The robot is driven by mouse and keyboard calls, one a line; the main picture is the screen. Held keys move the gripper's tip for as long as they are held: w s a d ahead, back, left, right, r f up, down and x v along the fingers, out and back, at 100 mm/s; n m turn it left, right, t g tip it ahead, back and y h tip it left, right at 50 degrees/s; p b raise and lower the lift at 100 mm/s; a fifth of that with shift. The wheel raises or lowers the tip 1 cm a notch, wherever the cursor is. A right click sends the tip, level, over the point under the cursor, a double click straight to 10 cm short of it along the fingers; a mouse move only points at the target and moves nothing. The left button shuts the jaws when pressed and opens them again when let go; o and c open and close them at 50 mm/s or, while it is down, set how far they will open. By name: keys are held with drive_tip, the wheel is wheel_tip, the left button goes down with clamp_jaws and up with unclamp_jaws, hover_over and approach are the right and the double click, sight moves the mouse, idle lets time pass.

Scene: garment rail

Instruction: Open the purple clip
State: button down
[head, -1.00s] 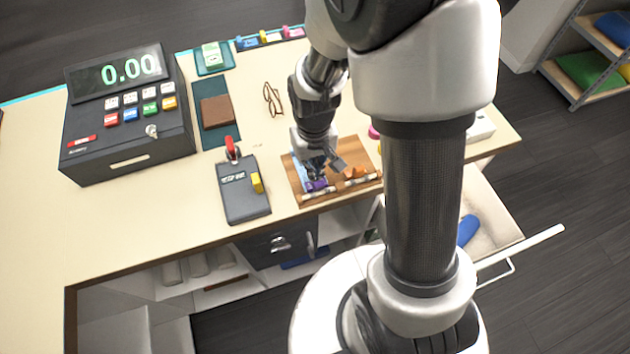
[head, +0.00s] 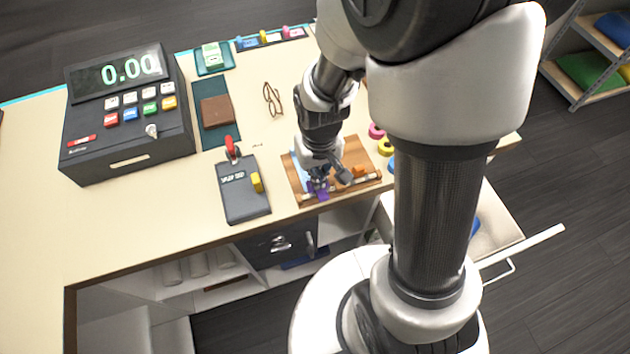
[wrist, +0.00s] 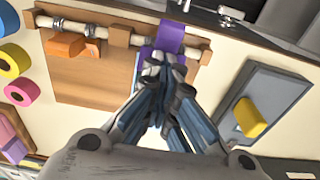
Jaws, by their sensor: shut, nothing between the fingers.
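The purple clip (head: 321,191) is on the rail (head: 366,181) at the front edge of a wooden board (head: 298,178). In the wrist view the purple clip (wrist: 169,37) shows beyond my fingertips, and its lower part is hidden behind them. My gripper (wrist: 163,75) is shut with nothing between its fingers. Its tips are right at the clip; I cannot tell whether they touch it. An orange clip (wrist: 66,45) sits on the same rail to the left in the wrist view. A pale blue cloth (head: 300,167) shows partly beside my gripper.
A dark device with a yellow switch (head: 257,182) and red lever stands left of the board. The cash register (head: 125,120) is farther left. Pink and yellow rings (wrist: 16,60) lie beside the board. An open drawer (head: 490,225) is at the right.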

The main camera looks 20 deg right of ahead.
sight(322, 192)
drive_tip(key=s, duration=0.1)
drive_tip(key=s+f+g, duration=0.1)
drive_tip(key=s, duration=0.1)
drive_tip(key=shift+f, duration=0.1)
drive_tip(key=shift+w+r+p, duration=0.3)
drive_tip(key=shift+r+p, duration=0.55)
drive_tip(key=shift+p, duration=0.15)
drive_tip(key=r+p, duration=0.1)
drive_tip(key=s+r, duration=0.1)
drive_tip(key=shift+s+r+p, duration=0.15)
drive_tip(key=shift+r+p, duration=0.15)
drive_tip(key=shift+p, duration=0.1)
drive_tip(key=shift+w+r+p, duration=0.25)
drive_tip(key=shift+r+p, duration=0.3)
drive_tip(key=shift+r, duration=0.05)
drive_tip(key=r+p, duration=0.3)
drive_tip(key=shift+s+r, duration=0.2)
drive_tip(key=shift+r, duration=0.1)
